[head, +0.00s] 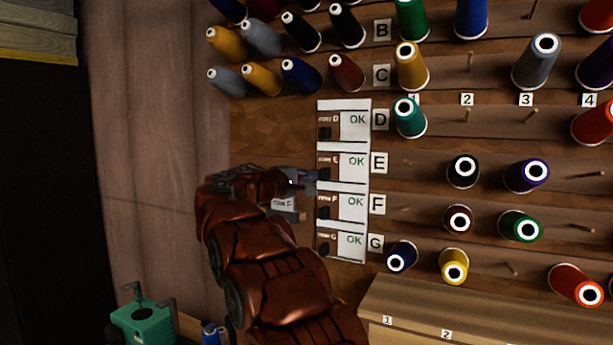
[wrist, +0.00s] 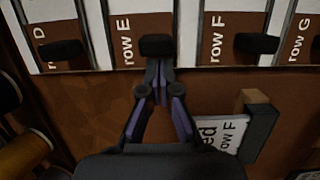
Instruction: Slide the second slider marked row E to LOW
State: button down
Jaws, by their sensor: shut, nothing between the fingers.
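The row E slider is the second from the top on the white panel, with an OK sign (head: 357,161) beside it in the head view. In the wrist view its black knob (wrist: 157,45) sits on a brown strip (wrist: 125,28) marked "row E". My gripper (wrist: 158,72) is shut and empty, its fingertips right at the near side of the knob. I cannot tell whether they touch it. In the head view my gripper (head: 308,177) reaches the panel's left edge at row E, partly covering that slider. No LOW mark is legible.
The row D knob (wrist: 61,49) and row F knob (wrist: 257,43) flank it. Thread spools on pegs fill the wall right of the panel, such as a green one (head: 409,118).

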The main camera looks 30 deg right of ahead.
dwell(0.3)
jog(key=s+d+b, duration=0.2)
jog(key=s, duration=0.1)
jog(key=s+d+b, duration=0.1)
jog(key=s, duration=0.1)
jog(key=shift+s+d+f+b, duration=0.1)
jog(key=shift+f+b, duration=0.1)
jog(key=shift+b, duration=0.15)
jog(key=shift+s+d+r, duration=0.15)
jog(key=shift+s+d, duration=0.2)
jog(key=shift+s, duration=0.3)
jog(key=w+a, duration=0.2)
jog(key=w, duration=0.1)
jog(key=shift+w+a+r+p, duration=0.1)
jog(key=shift+w+p, duration=0.2)
jog(key=b, duration=0.3)
send_near(325, 176)
jog(key=shift+s+a, duration=0.25)
jog(key=shift+a, duration=0.35)
